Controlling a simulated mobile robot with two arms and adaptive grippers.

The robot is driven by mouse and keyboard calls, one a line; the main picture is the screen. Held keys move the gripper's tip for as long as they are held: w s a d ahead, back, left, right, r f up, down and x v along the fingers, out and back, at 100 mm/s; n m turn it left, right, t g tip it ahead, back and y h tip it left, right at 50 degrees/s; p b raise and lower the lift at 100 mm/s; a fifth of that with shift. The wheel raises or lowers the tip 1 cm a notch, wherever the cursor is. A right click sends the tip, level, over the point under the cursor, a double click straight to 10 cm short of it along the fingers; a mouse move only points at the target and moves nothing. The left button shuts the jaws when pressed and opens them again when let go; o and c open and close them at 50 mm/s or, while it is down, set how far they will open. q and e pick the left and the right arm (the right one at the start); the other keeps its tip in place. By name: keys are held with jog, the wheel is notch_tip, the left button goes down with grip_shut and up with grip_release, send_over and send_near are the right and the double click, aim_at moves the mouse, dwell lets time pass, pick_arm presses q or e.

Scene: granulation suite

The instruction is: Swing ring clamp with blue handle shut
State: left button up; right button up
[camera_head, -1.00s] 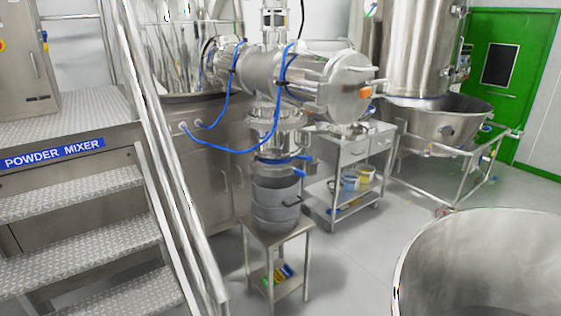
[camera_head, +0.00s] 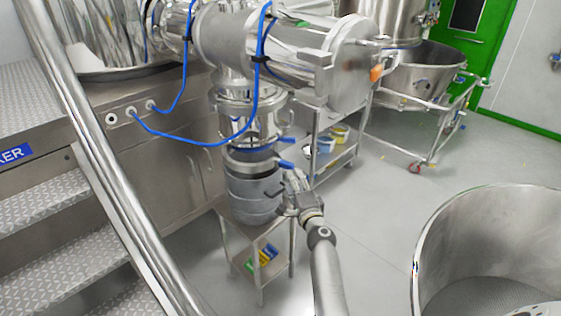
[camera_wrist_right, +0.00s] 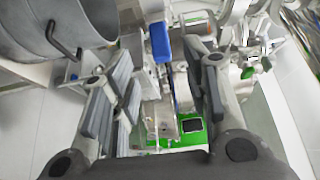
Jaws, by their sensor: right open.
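The ring clamp (camera_head: 250,158) is a metal band around the joint between the mill outlet and the grey drum (camera_head: 254,196). Its blue handle (camera_head: 286,165) sticks out to the right of the ring, just above my right gripper (camera_head: 290,183). In the right wrist view the blue handle (camera_wrist_right: 160,42) hangs between the two fingers of my right gripper (camera_wrist_right: 160,95), towards the far end, with space around it. The right gripper is open. Whether the handle touches a finger cannot be told. A second blue handle (camera_head: 286,141) shows higher up. My left gripper is not in view.
The drum stands on a small metal stand (camera_head: 262,240) with yellow and blue items on its lower shelf. A metal railing (camera_head: 112,170) and steps are on the left. A large steel bowl (camera_head: 490,250) is at the right front. Open floor lies between.

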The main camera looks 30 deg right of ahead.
aim_at(288, 168)
jog(key=w+b, duration=0.1)
jog(key=w, duration=0.1)
jog(key=w+d, duration=0.1)
jog(key=w, duration=0.1)
jog(key=shift+w+b, duration=0.15)
jog(key=shift+b, duration=0.2)
jog(key=w, duration=0.1)
jog(key=w+b, duration=0.1)
jog(key=w, duration=0.1)
jog(key=w+b, duration=0.1)
jog(key=shift+w+d, duration=0.3)
jog(key=shift+d, duration=0.05)
jog(key=shift+w, duration=0.1)
jog(key=c, duration=0.5)
grip_shut()
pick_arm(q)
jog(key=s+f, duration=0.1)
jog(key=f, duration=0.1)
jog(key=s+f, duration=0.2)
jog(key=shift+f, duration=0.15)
